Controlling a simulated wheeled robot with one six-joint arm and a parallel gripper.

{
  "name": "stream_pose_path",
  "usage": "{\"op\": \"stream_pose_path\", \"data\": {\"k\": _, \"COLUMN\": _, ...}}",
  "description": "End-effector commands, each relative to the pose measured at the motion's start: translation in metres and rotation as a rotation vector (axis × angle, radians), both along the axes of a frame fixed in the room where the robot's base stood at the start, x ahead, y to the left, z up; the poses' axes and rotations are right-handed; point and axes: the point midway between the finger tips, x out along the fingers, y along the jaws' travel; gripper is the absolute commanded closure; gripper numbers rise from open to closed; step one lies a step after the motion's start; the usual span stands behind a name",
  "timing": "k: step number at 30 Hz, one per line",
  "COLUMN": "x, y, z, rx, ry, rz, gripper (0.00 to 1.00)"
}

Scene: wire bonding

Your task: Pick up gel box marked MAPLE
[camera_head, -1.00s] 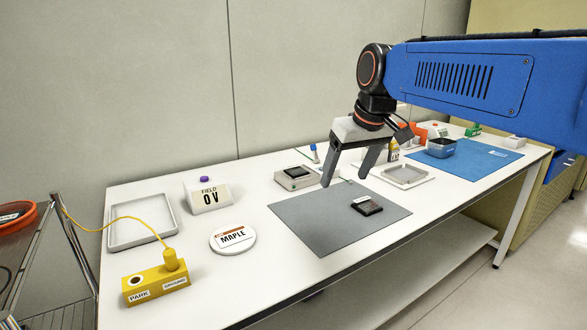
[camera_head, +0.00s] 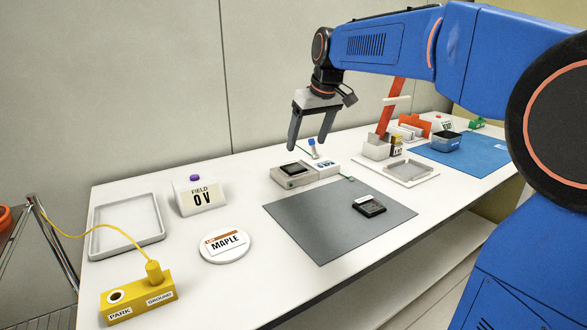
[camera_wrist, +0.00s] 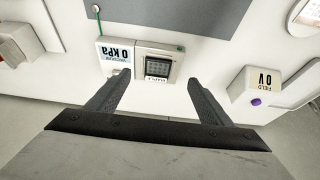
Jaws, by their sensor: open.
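My gripper (camera_head: 307,146) is open and empty, fingers pointing down, above and behind the pale station (camera_head: 287,183) at the back of the table. A small dark gel box (camera_head: 294,167) sits on this station. In the wrist view the dark gel box (camera_wrist: 158,66) lies ahead, between the lines of my two fingers (camera_wrist: 158,80), not touched. A label on its near side looks like MAPLE upside down. A round white disc (camera_head: 226,252) at the front left bears a card reading MAPLE. Another black box (camera_head: 369,206) lies on the grey mat (camera_head: 315,230).
A 0 kPa display (camera_wrist: 115,52) stands beside the gel box. A FIELD 0 V block (camera_head: 200,197), an empty white tray (camera_head: 127,224) and a yellow PARK/GROUND block (camera_head: 137,297) are at the left. A blue mat (camera_head: 480,155) lies at the right.

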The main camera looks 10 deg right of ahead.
Motion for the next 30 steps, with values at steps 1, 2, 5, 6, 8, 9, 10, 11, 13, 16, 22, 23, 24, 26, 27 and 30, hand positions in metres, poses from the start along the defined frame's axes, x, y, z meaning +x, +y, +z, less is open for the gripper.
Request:
{"op": "stream_pose_path", "data": {"k": 1, "x": 0.003, "y": 0.001, "z": -0.009, "rx": 0.0, "ry": 0.003, "rz": 0.0, "gripper": 0.27}}
{"op": "stream_pose_path", "data": {"k": 2, "x": 0.005, "y": 0.002, "z": -0.014, "rx": 0.0, "ry": 0.003, "rz": 0.0, "gripper": 0.27}}
{"op": "stream_pose_path", "data": {"k": 5, "x": 0.011, "y": 0.003, "z": -0.029, "rx": 0.0, "ry": 0.002, "rz": 0.0, "gripper": 0.27}}
{"op": "stream_pose_path", "data": {"k": 6, "x": 0.013, "y": 0.004, "z": -0.035, "rx": 0.0, "ry": 0.003, "rz": 0.0, "gripper": 0.27}}
{"op": "stream_pose_path", "data": {"k": 8, "x": 0.015, "y": 0.005, "z": -0.041, "rx": 0.0, "ry": 0.002, "rz": 0.0, "gripper": 0.27}}
{"op": "stream_pose_path", "data": {"k": 9, "x": 0.017, "y": 0.005, "z": -0.043, "rx": 0.0, "ry": 0.001, "rz": 0.0, "gripper": 0.27}}
{"op": "stream_pose_path", "data": {"k": 10, "x": 0.017, "y": 0.005, "z": -0.045, "rx": 0.0, "ry": 0.001, "rz": 0.0, "gripper": 0.27}}
{"op": "stream_pose_path", "data": {"k": 11, "x": 0.018, "y": 0.006, "z": -0.047, "rx": 0.0, "ry": 0.0, "rz": 0.0, "gripper": 0.27}}
{"op": "stream_pose_path", "data": {"k": 13, "x": 0.019, "y": 0.006, "z": -0.049, "rx": 0.0, "ry": 0.0, "rz": 0.0, "gripper": 0.27}}
{"op": "stream_pose_path", "data": {"k": 16, "x": 0.02, "y": 0.006, "z": -0.052, "rx": 0.0, "ry": 0.001, "rz": 0.0, "gripper": 0.27}}
{"op": "stream_pose_path", "data": {"k": 22, "x": 0.025, "y": 0.005, "z": -0.074, "rx": 0.0, "ry": 0.002, "rz": -0.001, "gripper": 0.27}}
{"op": "stream_pose_path", "data": {"k": 23, "x": 0.027, "y": 0.005, "z": -0.078, "rx": 0.0, "ry": 0.002, "rz": -0.001, "gripper": 0.27}}
{"op": "stream_pose_path", "data": {"k": 24, "x": 0.028, "y": 0.006, "z": -0.084, "rx": 0.0, "ry": 0.004, "rz": -0.001, "gripper": 0.27}}
{"op": "stream_pose_path", "data": {"k": 26, "x": 0.032, "y": 0.007, "z": -0.091, "rx": -0.001, "ry": 0.002, "rz": 0.0, "gripper": 0.27}}
{"op": "stream_pose_path", "data": {"k": 27, "x": 0.033, "y": 0.007, "z": -0.094, "rx": 0.0, "ry": 0.001, "rz": 0.0, "gripper": 0.27}}
{"op": "stream_pose_path", "data": {"k": 30, "x": 0.035, "y": 0.008, "z": -0.098, "rx": 0.0, "ry": 0.0, "rz": 0.0, "gripper": 0.27}}
